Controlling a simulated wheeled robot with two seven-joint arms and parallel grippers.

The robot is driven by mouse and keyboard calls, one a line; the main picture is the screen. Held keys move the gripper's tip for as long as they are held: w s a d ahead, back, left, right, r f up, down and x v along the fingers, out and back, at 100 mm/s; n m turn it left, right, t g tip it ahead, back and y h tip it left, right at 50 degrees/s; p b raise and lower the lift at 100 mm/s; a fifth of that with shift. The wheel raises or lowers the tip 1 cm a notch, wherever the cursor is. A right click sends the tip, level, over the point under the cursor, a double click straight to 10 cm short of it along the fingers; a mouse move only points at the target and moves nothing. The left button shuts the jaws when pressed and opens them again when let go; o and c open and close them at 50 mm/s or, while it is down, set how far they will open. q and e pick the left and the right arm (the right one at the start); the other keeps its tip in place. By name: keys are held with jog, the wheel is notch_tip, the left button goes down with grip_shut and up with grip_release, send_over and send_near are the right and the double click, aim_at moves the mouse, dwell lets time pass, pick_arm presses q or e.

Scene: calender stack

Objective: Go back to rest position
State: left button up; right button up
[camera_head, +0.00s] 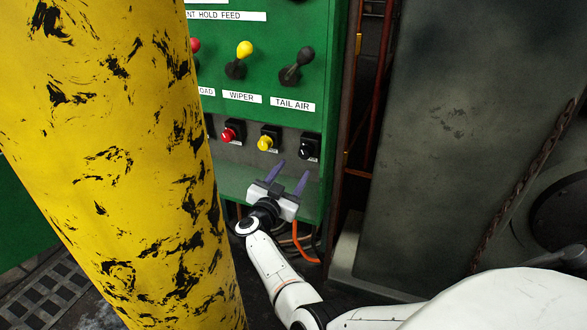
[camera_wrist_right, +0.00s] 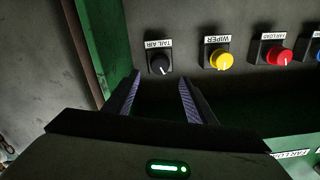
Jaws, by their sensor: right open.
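My right gripper (camera_head: 291,179) is open and empty, its two purple-grey fingers spread apart in front of the lower part of the green control panel (camera_head: 310,176). In the head view it is just below the row of knobs. In the right wrist view its fingers (camera_wrist_right: 158,95) point toward the panel, with the black TAIL AIR knob (camera_wrist_right: 159,64) and the yellow WIPER knob (camera_wrist_right: 221,58) beyond the tips. A gap seems to lie between the fingers and the knobs. My left gripper is not in view.
A thick yellow pillar (camera_head: 130,170) with black scuffs fills the left side. Yellow (camera_head: 244,49) and black (camera_head: 304,56) levers stick out above the knobs. A grey metal slab (camera_head: 440,150) and a chain (camera_head: 520,190) stand at right. An orange cable (camera_head: 302,246) hangs below the panel.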

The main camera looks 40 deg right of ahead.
aim_at(304, 155)
jog(key=b+x, duration=0.6)
jog(key=x, duration=0.4)
jog(key=shift+d+f, duration=0.1)
jog(key=shift+f, duration=0.1)
jog(key=shift+w+d+r, duration=0.1)
jog(key=shift+r, duration=0.1)
jog(key=shift+n+p, duration=0.3)
jog(key=shift+n, duration=0.2)
jog(key=shift+a+r+p, duration=0.1)
jog(key=shift+a+p, duration=0.3)
jog(key=shift+a, duration=0.05)
jog(key=shift+s+a, duration=0.2)
jog(key=shift+s, duration=0.15)
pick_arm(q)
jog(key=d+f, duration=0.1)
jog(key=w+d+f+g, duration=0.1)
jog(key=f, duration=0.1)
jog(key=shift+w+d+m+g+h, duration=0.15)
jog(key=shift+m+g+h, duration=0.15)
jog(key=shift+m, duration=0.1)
